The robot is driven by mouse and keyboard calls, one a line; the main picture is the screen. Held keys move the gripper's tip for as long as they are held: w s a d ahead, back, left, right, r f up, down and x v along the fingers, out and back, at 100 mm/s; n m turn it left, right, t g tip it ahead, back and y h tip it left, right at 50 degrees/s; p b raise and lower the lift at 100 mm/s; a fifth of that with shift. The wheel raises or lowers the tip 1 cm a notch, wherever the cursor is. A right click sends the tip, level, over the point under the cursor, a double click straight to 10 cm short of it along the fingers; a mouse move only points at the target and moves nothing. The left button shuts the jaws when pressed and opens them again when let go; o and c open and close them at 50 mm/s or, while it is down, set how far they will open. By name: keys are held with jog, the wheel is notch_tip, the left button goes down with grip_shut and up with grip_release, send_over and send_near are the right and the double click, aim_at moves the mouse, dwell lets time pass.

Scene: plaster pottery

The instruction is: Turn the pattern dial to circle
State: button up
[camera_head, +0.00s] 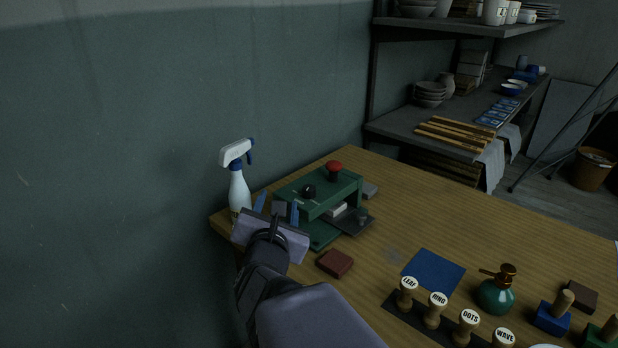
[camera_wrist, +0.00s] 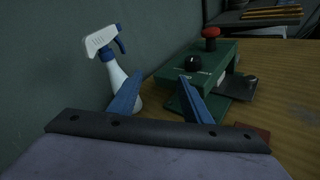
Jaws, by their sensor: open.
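The pattern dial is a black knob (camera_head: 309,191) on top of a green machine (camera_head: 318,194) at the table's left end. It also shows in the wrist view as a black dial (camera_wrist: 193,64). Its pointer and symbols are too small to read. A red button (camera_head: 334,167) stands behind it on the machine's top. My gripper (camera_head: 277,210) is open and empty, in front and to the left of the machine, apart from the dial. In the wrist view its two blue fingers (camera_wrist: 160,100) stand apart, the right one in front of the machine's front side.
A white spray bottle (camera_head: 239,190) stands close to my gripper on the left, by the wall. A brown block (camera_head: 335,263) lies before the machine. A blue mat (camera_head: 433,269), several labelled stamps (camera_head: 437,309) and a green pump bottle (camera_head: 496,291) stand to the right.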

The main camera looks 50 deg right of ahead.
aim_at(311, 193)
jog(key=a+f+m+g+y+p, duration=0.4)
jog(key=a+f+m+y+p, duration=0.75)
jog(key=f, duration=0.45)
jog(key=w+d+r+m+t+p, duration=0.2)
jog(key=d+r+m+t+p, duration=0.4)
jog(key=r, duration=0.3)
jog(key=s+d+r+m+h, duration=0.1)
jog(key=s+d+m+h, duration=0.1)
jog(key=d+m, duration=0.1)
jog(key=s+d+r+m+t+h, duration=0.1)
jog(key=s+d+r+m+h, duration=0.1)
jog(key=d, duration=0.3)
jog(key=s+d+r+m+t+h, duration=0.1)
jog(key=s+d+r+m+h, duration=0.1)
jog(key=s+d+m+h, duration=0.1)
jog(key=shift+d+r+m+h, duration=0.1)
jog(key=shift+d+m+h, duration=0.3)
jog(key=shift+m+h, duration=0.35)
jog(key=shift+s+d+r+m, duration=0.25)
jog(key=shift+s+d+m, duration=0.1)
jog(key=shift+m, duration=0.25)
jog(key=shift+p+x, duration=0.75)
jog(key=shift+x, duration=2.9)
jog(key=shift+r, duration=0.15)
